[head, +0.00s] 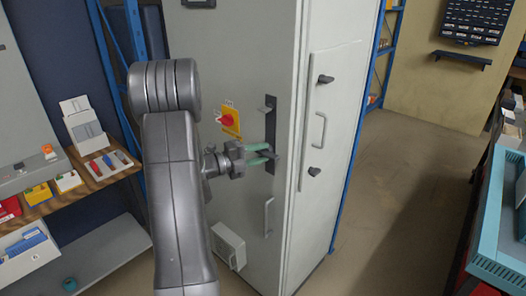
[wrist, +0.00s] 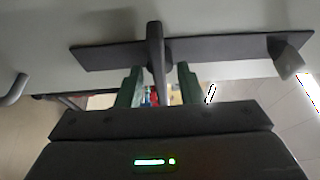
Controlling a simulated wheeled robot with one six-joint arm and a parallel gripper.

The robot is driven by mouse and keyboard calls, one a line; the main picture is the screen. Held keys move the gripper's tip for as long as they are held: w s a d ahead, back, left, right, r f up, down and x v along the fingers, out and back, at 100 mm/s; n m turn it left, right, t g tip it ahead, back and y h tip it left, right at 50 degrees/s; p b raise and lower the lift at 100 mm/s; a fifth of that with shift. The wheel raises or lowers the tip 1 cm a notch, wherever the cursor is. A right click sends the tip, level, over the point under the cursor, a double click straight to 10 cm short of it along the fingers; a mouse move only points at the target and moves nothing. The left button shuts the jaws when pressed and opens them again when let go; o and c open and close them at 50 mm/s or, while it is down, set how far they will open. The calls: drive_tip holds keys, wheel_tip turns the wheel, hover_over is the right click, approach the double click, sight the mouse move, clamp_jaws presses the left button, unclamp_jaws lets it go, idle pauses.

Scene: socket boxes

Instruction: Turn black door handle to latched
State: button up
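The black door handle (wrist: 156,45) sticks out from the middle of a long dark plate (wrist: 95,56) on a light grey cabinet door. In the head view the plate (head: 271,128) runs upright near the door's right edge. My gripper (head: 264,154) is at the plate's lower half, with its green fingers pointing at it. In the wrist view my gripper (wrist: 159,85) is open, one finger on each side of the handle. A gap shows between the handle and each finger. In the head view the fingers partly hide the handle.
A red rotary switch (head: 227,120) on a yellow plate sits left of the handle. A grey pull handle (head: 268,216) is below it. The cabinet's side face (head: 335,130) has more dark knobs.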

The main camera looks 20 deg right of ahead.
drive_tip(key=shift+d, duration=0.65)
clamp_jaws()
